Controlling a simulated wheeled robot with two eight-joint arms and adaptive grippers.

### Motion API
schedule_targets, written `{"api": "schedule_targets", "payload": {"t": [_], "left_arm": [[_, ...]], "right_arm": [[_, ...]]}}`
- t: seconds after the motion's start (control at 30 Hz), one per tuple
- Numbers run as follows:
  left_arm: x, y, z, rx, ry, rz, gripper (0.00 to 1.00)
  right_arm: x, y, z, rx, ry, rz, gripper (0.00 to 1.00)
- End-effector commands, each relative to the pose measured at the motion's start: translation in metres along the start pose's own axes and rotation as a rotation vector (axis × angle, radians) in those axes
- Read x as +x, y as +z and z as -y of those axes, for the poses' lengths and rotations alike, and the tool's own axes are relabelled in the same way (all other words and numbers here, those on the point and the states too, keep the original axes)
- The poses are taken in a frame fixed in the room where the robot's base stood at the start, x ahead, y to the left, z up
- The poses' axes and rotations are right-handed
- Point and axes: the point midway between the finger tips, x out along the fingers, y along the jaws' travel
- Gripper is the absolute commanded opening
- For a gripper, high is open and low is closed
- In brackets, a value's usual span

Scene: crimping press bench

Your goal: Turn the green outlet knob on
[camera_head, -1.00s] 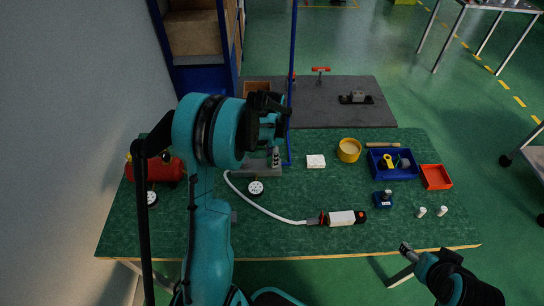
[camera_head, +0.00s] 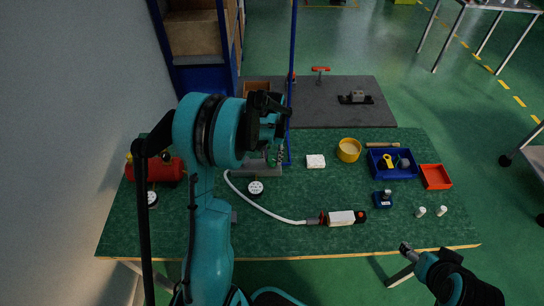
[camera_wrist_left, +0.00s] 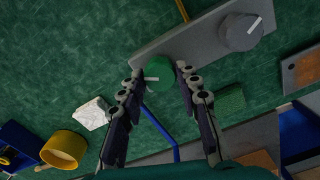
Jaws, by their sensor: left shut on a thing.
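The green outlet knob (camera_wrist_left: 162,72) sits on a grey plate (camera_wrist_left: 190,42) in the left wrist view, with a short white pointer mark toward the picture's left. My left gripper (camera_wrist_left: 166,78) has one finger on each side of it and is shut on it. In the head view my left gripper (camera_head: 275,156) is low over the grey block at the left of the bench, and my own arm hides most of the knob. My right gripper (camera_head: 407,251) is off the bench's front edge at lower right; its fingers are too small to read.
A grey knob (camera_wrist_left: 240,32) with a white pointer is on the same plate. A blue post (camera_head: 292,80) rises close beside my left gripper. A red cylinder (camera_head: 165,170), a white block (camera_head: 315,161), a yellow cup (camera_head: 349,150) and a blue tray (camera_head: 377,174) stand on the green bench.

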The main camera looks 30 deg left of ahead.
Motion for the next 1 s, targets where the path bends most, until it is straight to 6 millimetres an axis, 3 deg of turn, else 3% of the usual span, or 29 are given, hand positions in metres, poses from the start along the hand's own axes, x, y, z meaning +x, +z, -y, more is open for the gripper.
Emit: {"api": "schedule_targets", "payload": {"t": [0.5,1.0], "left_arm": [[0.0002,0.0,-0.0004,-0.43,0.0,0.0,0.04],[0.0002,0.0,-0.0004,-0.588,0.0,0.0,0.04]], "right_arm": [[-0.0004,-0.0003,0.0,0.0,0.0,0.0,0.65],[-0.0005,-0.0003,0.0,0.0,0.0,0.0,0.65]]}}
